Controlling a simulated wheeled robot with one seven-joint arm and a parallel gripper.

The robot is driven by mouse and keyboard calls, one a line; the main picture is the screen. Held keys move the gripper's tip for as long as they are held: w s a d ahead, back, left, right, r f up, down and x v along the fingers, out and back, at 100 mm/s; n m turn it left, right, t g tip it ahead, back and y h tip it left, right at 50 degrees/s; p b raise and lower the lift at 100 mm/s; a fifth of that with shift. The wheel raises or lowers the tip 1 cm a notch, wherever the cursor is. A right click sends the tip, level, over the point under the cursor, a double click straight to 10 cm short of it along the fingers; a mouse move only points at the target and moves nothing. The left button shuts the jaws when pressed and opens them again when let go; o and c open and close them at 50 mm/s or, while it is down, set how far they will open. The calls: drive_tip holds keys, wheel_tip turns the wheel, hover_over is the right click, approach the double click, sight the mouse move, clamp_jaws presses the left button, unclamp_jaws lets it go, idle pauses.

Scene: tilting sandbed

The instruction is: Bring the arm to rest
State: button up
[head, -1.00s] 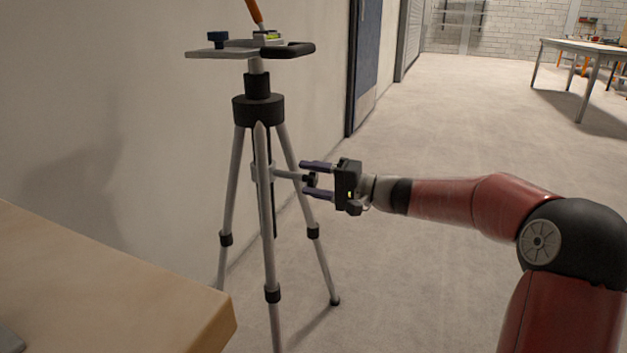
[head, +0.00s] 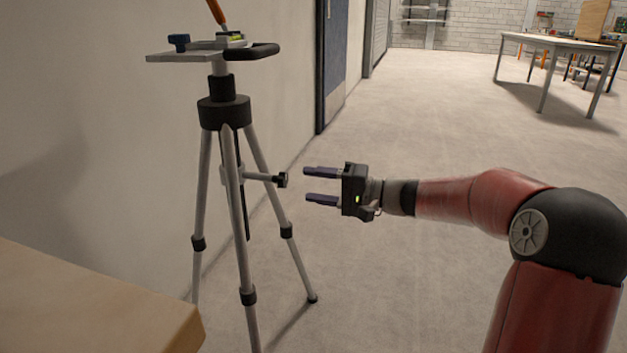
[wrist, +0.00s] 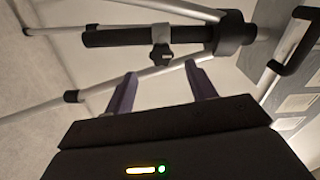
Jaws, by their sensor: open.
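My gripper (head: 322,187) is open and empty, held out sideways at the end of my red arm. Its two purple fingers point left toward a grey tripod (head: 230,165). A short side crank with a black knob (head: 282,180) sticks out from the tripod, a small gap short of the fingertips. In the wrist view the open fingers (wrist: 162,95) show with the crank's dark knob (wrist: 162,55) beyond and between them, and nothing is held.
The tripod top carries a plate (head: 185,56) with a black handle (head: 262,50) and an orange-handled tool (head: 216,12). A wooden table corner (head: 100,300) is at lower left. A worktable (head: 560,43) stands far right. The floor between is clear.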

drive_tip(key=s+a+f+n+g+h, duration=0.1)
drive_tip(key=s+a+f+g+h, duration=0.2)
drive_tip(key=s, duration=0.4)
drive_tip(key=s+a+f+n+g+h, duration=0.1)
drive_tip(key=s+f+h, duration=0.2)
drive_tip(key=s+h, duration=0.35)
drive_tip(key=s+d+f+t+h, duration=0.15)
drive_tip(key=s+d+h, duration=0.25)
drive_tip(key=s+d, duration=0.45)
drive_tip(key=s+d+f+t+h, duration=0.15)
drive_tip(key=s+d+h, duration=0.3)
drive_tip(key=s, duration=0.65)
wheel_tip(320, 180, up, 14)
drive_tip(key=d+y+p, duration=0.1)
drive_tip(key=p, duration=1.1)
drive_tip(key=shift+w+f+p, duration=0.15)
drive_tip(key=shift+w+p, duration=0.1)
drive_tip(key=shift+p, duration=0.15)
